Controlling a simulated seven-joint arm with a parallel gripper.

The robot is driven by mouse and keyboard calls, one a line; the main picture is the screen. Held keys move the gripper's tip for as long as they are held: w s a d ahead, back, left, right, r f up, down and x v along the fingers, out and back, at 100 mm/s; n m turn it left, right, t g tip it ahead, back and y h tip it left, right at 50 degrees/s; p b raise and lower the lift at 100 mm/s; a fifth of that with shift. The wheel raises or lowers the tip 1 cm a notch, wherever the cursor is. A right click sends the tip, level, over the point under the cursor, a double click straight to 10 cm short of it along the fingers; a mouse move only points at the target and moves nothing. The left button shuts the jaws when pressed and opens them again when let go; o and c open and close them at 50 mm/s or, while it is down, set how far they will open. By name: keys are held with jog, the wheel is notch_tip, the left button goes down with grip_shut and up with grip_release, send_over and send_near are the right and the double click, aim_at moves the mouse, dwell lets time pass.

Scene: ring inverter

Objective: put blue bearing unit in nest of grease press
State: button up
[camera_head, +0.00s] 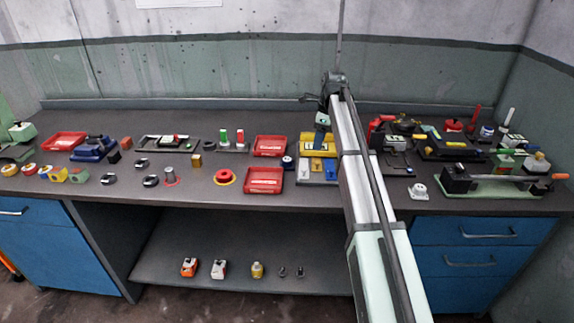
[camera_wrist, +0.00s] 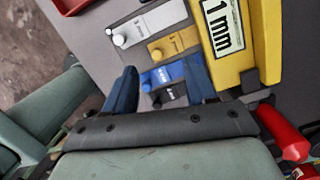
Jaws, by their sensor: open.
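My gripper (camera_wrist: 162,82) is open in the wrist view, its two dark blue fingers apart. In the head view my gripper (camera_head: 321,127) is over this yellow block (camera_head: 318,143). A small dark blue and white unit (camera_head: 288,162) stands just left of the block; it may be the blue bearing unit. A green-based lever device (camera_head: 500,186) stands at the right; I cannot tell which device is the grease press.
Red trays (camera_head: 264,180) lie left of the yellow block. A white unit (camera_head: 418,191) stands near the front edge, right of my arm. Several devices crowd the right side. A blue device (camera_head: 94,148) stands at the left. Several small parts lie on the lower shelf (camera_head: 320,272).

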jog(key=s+d+f, duration=0.1)
jog(key=s, duration=0.1)
jog(key=n+t+y, duration=0.4)
jog(key=n+y, duration=0.1)
jog(key=n, duration=2.7)
send_near(287, 159)
jog(key=x, duration=0.8)
jog(key=shift+w+a+f, duration=0.1)
jog(key=shift+a+f, duration=0.05)
jog(key=shift+f, duration=0.05)
grip_shut()
